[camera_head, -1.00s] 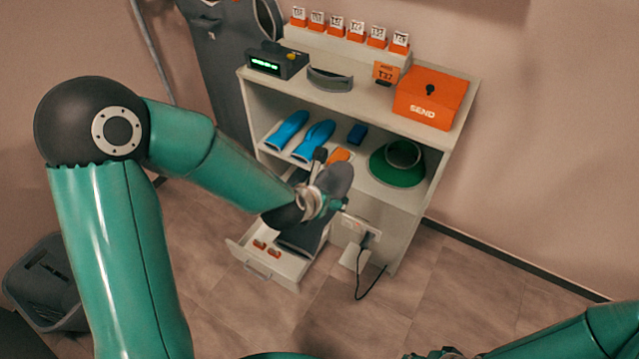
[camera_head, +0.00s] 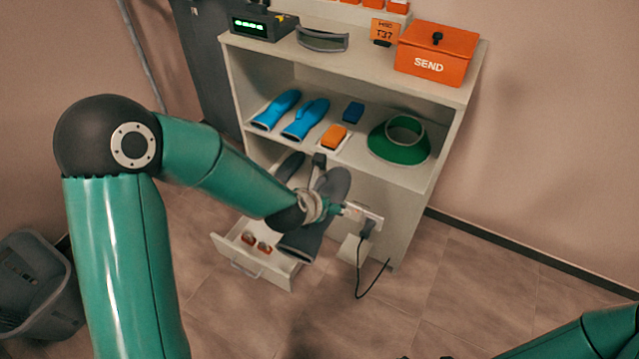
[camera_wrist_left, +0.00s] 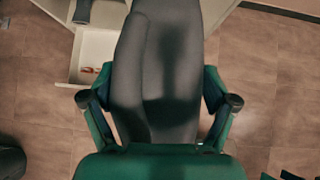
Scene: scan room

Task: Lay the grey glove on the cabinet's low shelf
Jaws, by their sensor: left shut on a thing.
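A grey glove (camera_head: 333,186) is held in my left gripper (camera_head: 318,206), in front of the cabinet and, in the head view, below the shelf's front edge. In the left wrist view the glove (camera_wrist_left: 165,45) lies lengthwise between the fingers of my left gripper (camera_wrist_left: 158,100), which are shut on it. The cabinet's low shelf (camera_head: 352,166) carries two blue gloves (camera_head: 305,119), a dark blue block (camera_head: 353,112), an orange block (camera_head: 334,137) and a green visor (camera_head: 400,142).
A plug with a cable (camera_head: 368,228) is at the cabinet's front. The cabinet top bears an orange SEND box (camera_head: 435,60). A grey bin (camera_head: 35,290) stands at left.

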